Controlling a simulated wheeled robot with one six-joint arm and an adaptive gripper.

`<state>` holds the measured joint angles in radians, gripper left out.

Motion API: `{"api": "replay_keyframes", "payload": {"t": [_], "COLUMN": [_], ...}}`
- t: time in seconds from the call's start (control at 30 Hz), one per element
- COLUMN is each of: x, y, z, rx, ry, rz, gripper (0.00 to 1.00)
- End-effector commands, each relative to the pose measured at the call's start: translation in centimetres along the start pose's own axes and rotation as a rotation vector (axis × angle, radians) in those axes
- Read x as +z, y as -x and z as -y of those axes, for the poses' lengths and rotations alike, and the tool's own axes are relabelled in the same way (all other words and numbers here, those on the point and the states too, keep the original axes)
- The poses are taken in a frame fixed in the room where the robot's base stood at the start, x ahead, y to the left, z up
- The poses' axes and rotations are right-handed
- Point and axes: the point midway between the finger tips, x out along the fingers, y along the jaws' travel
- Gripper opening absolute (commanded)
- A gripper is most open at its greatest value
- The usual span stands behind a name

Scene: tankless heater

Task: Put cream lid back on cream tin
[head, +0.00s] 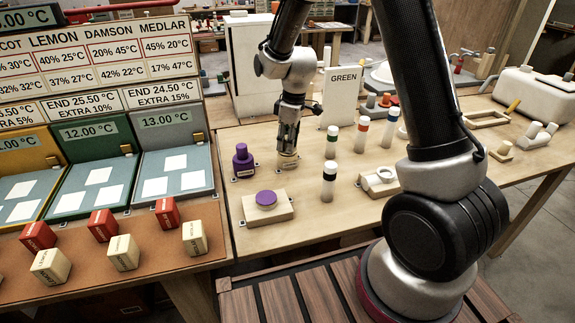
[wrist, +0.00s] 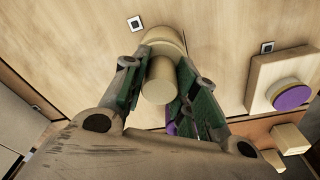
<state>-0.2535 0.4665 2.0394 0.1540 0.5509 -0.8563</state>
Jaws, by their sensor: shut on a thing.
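My gripper (head: 288,145) points straight down at the back left of the bench and is shut on a cream knobbed piece (head: 287,162). In the wrist view my gripper (wrist: 160,85) has its fingers on either side of the narrow cream knob (wrist: 158,82), with a wider round cream part below. I cannot tell whether this is the lid alone or the lid with a tin under it, nor whether it touches the bench. A purple knobbed piece (head: 243,160) stands close to its left. A short cream round with a purple top (head: 266,198) sits on a wooden block.
Striped cylinders (head: 329,180) stand to the right of the gripper. A GREEN sign (head: 341,97) stands behind. Red blocks (head: 104,224) and cream blocks (head: 123,252) lie at the front left below sloped panels (head: 96,180). Bare bench lies right of the wooden block.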

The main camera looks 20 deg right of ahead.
Motion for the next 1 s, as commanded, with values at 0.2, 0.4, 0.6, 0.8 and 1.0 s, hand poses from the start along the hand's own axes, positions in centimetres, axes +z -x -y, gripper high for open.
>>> {"api": "replay_keyframes", "payload": {"t": [0.2,0.4,0.6,0.8,1.0], "x": [0.04,0.04,0.04,0.04,0.03], "y": [-0.27,-0.29,-0.29,-0.29,-0.22], "z": [0.01,0.00,0.00,0.00,0.00], "rx": [0.000,0.000,0.000,0.000,0.000], "ry": [0.000,0.000,0.000,0.000,0.000], "rz": [0.000,0.000,0.000,0.000,0.000], "gripper": [0.05,0.05,0.54,0.54,0.54]}}
